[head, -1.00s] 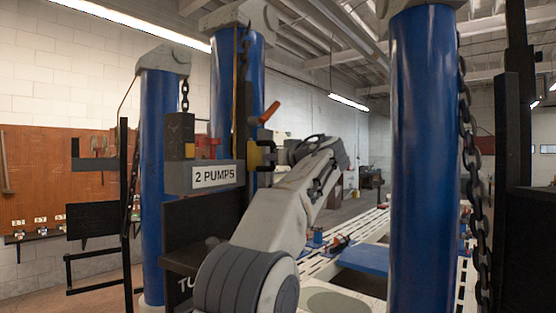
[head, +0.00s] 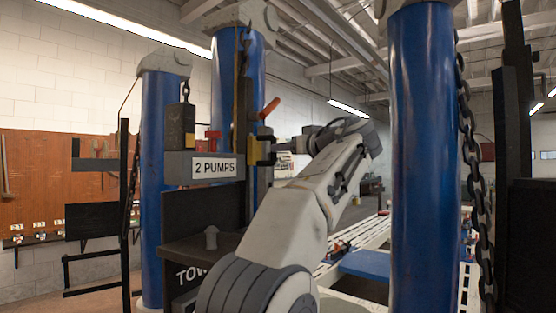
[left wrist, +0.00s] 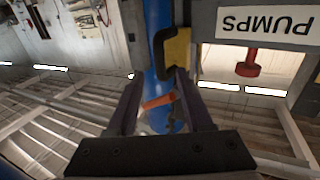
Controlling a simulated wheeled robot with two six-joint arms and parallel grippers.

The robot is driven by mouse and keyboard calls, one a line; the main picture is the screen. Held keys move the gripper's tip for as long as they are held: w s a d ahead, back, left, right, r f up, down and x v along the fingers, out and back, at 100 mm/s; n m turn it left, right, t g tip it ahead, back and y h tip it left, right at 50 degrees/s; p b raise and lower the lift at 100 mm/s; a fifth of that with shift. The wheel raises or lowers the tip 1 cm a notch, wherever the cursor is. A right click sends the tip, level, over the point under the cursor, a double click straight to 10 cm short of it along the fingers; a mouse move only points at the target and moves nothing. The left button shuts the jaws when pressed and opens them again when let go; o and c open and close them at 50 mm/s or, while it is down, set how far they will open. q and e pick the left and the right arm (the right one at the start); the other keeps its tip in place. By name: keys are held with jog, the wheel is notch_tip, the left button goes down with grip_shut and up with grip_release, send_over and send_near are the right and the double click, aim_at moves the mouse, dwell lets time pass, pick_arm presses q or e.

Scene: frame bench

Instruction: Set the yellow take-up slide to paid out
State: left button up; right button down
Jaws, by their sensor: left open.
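The yellow take-up slide (head: 253,151) with its black handle sits at the right end of the grey bar labelled "2 PUMPS", beside the blue post. In the left wrist view, where the label reads upside down, the yellow slide (left wrist: 178,50) and its black hook-shaped handle (left wrist: 158,48) lie just beyond the fingertips. My left gripper (left wrist: 159,85) is open there, with nothing visibly gripped. In the head view my left gripper (head: 286,146) is to the right of the slide, small and partly hidden by my wrist. My right gripper is in neither view.
An orange lever (head: 269,108) sticks out above the slide. Blue posts (head: 418,150) and chains (head: 475,170) flank my arm. A dark "TOW" box (head: 190,250) is below.

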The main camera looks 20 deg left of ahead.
pick_arm(q)
jog(key=shift+b+v, duration=0.3)
jog(key=shift+v, duration=1.15)
jog(key=s+d+f+m+g+h+b, duration=0.15)
jog(key=d+f+m+h, duration=0.55)
jog(key=f, duration=0.7)
jog(key=s+d+f+m+h+b, duration=0.1)
jog(key=s+d+f+m+h, duration=0.2)
jog(key=d+f+m, duration=0.75)
jog(key=s+d+f+g+h+b, duration=0.1)
jog(key=s+f+g+h, duration=0.4)
jog(key=s+f, duration=2.7)
jog(key=s+g+b, duration=0.1)
jog(key=g, duration=0.3)
jog(key=shift+d+f, duration=0.15)
jog(key=shift+d, duration=0.25)
jog(key=shift+a, duration=0.1)
